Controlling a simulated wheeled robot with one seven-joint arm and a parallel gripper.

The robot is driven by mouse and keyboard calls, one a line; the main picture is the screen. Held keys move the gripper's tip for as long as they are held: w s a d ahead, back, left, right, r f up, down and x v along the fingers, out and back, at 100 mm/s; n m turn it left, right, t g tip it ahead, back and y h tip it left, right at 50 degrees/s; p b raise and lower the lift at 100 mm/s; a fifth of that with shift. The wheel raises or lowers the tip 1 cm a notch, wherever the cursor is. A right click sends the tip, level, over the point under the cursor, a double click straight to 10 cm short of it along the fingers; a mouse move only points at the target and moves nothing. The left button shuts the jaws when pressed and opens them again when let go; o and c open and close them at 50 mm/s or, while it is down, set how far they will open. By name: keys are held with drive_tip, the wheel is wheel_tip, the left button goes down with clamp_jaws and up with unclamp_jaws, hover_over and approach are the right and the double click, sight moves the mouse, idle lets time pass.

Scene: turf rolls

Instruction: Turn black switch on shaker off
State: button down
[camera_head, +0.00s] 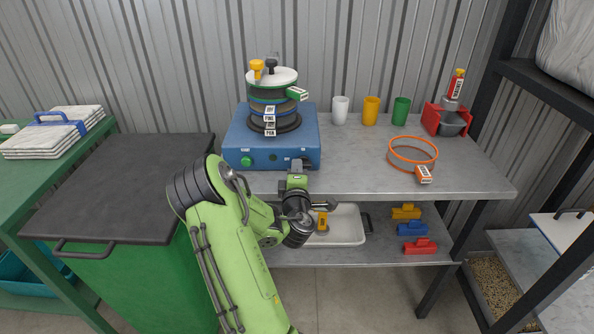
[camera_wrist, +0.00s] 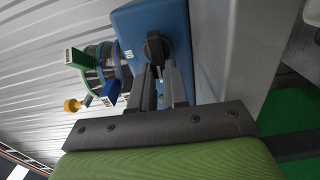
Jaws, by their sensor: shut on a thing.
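The shaker (camera_head: 240,138) is a blue box on the grey table with a stack of round sieves (camera_head: 270,98) on top. In the wrist view, its blue front (camera_wrist: 135,20) fills the upper middle. The black switch (camera_wrist: 155,45) is a dark knob on that front, partly covered by my fingers. My gripper (camera_wrist: 161,72) is shut on the black switch, with one finger on each side of it. In the head view my gripper (camera_head: 298,166) is at the right end of the shaker's front and hides the switch there. Which way the switch points is unclear.
A green button (camera_head: 247,162) is on the shaker's front left. White (camera_head: 340,110), orange (camera_head: 371,110) and green (camera_head: 401,111) cups and an orange ring (camera_head: 412,166) are to the right on the table. A white tray (camera_head: 345,228) lies on the lower shelf.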

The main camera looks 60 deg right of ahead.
drive_tip(key=shift+f+n, duration=0.1)
drive_tip(key=shift+n, duration=0.2)
drive_tip(key=c, duration=1.1)
unclamp_jaws()
drive_tip(key=shift+w+a, duration=0.1)
drive_tip(key=shift+w, duration=0.05)
